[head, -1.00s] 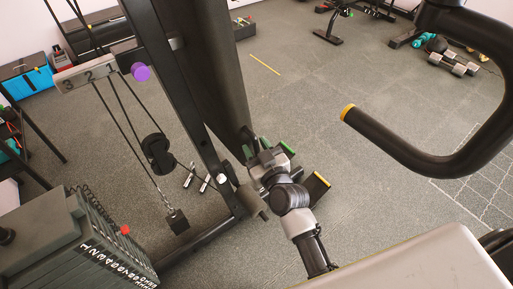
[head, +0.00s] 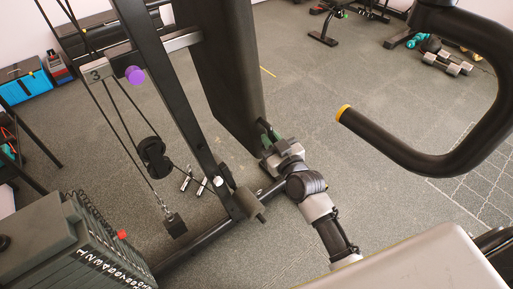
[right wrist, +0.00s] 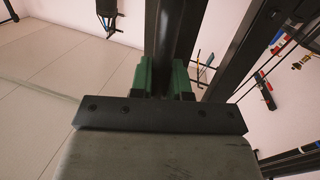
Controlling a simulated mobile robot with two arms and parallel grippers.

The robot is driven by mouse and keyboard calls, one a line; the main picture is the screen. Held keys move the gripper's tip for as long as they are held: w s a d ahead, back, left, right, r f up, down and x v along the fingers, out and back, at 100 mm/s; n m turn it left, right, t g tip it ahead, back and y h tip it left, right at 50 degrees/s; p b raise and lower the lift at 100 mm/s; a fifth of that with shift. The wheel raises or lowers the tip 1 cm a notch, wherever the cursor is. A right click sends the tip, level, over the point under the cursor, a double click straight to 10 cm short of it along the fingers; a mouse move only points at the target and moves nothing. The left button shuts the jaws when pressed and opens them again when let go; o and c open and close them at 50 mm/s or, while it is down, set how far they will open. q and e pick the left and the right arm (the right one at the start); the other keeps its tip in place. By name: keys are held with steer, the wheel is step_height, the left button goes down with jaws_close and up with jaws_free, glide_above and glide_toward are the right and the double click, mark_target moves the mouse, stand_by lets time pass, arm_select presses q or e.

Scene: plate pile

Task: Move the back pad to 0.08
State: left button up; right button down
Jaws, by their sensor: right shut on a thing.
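The back pad (head: 225,80) is a large dark upright slab right of the machine's black frame (head: 165,80) in the head view. A grey bar (head: 178,42) spans the gap between frame and pad. My right gripper (head: 270,136) is at the pad's lower right edge. In the right wrist view the green fingers of my right gripper (right wrist: 162,80) press on both sides of the dark pad edge (right wrist: 174,35). A purple knob (head: 134,75) sits left of the frame, by a plate (head: 92,72) showing a 3. My left gripper is not in view.
A numbered weight stack (head: 85,250) stands at the lower left. A curved black handle with a yellow end (head: 430,155) hangs at the right, above a pale padded surface (head: 420,265). Dumbbells (head: 447,63) lie on the far floor.

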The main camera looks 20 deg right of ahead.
steer(key=shift+w+d, duration=0.3)
steer(key=shift+d, duration=0.5)
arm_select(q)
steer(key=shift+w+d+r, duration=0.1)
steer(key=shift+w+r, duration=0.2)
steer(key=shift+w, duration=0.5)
arm_select(e)
steer(key=shift+d+r, duration=0.1)
steer(key=shift+d, duration=0.15)
steer(key=c, duration=1.1)
jaws_free()
steer(key=shift+w+d, duration=0.1)
steer(key=shift+d, duration=0.05)
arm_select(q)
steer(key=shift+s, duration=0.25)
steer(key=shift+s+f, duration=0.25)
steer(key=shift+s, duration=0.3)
arm_select(e)
steer(key=s+d, duration=0.1)
steer(key=s, duration=0.9)
steer(key=shift+s+d, duration=0.25)
steer(key=shift+s, duration=0.1)
